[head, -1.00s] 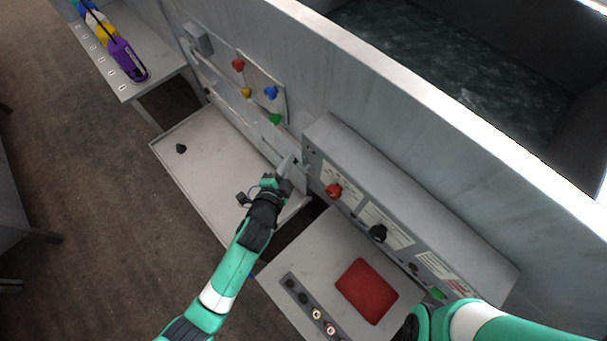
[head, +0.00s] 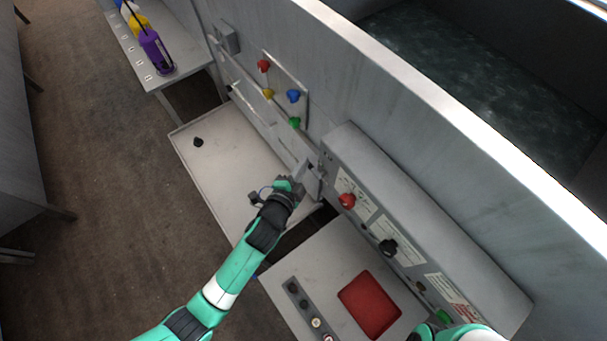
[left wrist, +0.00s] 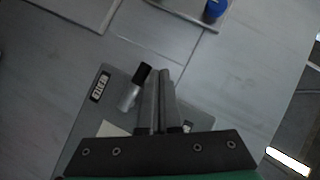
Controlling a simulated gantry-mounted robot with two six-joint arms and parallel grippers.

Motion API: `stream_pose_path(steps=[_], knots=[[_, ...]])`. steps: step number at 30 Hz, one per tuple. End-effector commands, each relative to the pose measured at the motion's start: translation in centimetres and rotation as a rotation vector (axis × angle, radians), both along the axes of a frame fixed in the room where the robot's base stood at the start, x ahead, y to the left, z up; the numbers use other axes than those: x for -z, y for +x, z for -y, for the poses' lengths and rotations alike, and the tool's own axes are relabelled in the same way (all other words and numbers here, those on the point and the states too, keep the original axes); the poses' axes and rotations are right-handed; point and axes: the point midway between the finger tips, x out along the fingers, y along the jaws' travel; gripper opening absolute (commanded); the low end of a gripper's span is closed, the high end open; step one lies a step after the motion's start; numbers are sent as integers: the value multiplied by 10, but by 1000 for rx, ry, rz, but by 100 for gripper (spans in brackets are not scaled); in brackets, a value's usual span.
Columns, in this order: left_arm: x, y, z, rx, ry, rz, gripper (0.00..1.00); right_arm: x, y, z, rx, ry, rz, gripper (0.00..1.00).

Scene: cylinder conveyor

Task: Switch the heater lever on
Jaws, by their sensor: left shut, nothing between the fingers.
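A short lever with a silver shaft and black tip (left wrist: 135,88) stands out from a grey panel (left wrist: 88,100) with a small label, in the left wrist view. I take it for the heater lever; in the head view my gripper and the panel's edge make it hard to pick out. My left gripper (head: 301,170) is at the wall panel (head: 314,180), left of the control console. Its fingers (left wrist: 161,98) are shut and empty, just right of the lever; I cannot tell whether they touch it. My right gripper is out of view; only part of that arm shows at the bottom right.
The console (head: 410,215) carries a red knob (head: 347,200) and a black knob (head: 388,247). A grey tray (head: 225,165) with a small black piece lies below the wall. Coloured knobs (head: 293,96) sit on the wall. A red pad (head: 369,304) lies on the lower desk.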

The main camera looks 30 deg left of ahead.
Motion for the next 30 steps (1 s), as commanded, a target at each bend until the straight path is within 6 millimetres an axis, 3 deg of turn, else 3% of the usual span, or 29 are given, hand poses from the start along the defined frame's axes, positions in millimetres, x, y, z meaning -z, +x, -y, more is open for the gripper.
stream_pose_path(steps=[5, 11, 21, 30], knots=[[-14, -1, 0, 1, 0, 0, 0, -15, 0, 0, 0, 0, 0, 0], [-54, -7, 1, 4, 0, 1, 0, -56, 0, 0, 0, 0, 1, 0], [-85, -67, -28, 2, 0, 1, 0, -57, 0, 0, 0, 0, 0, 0], [-95, -81, -34, 4, 1, 1, 0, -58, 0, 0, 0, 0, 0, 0]])
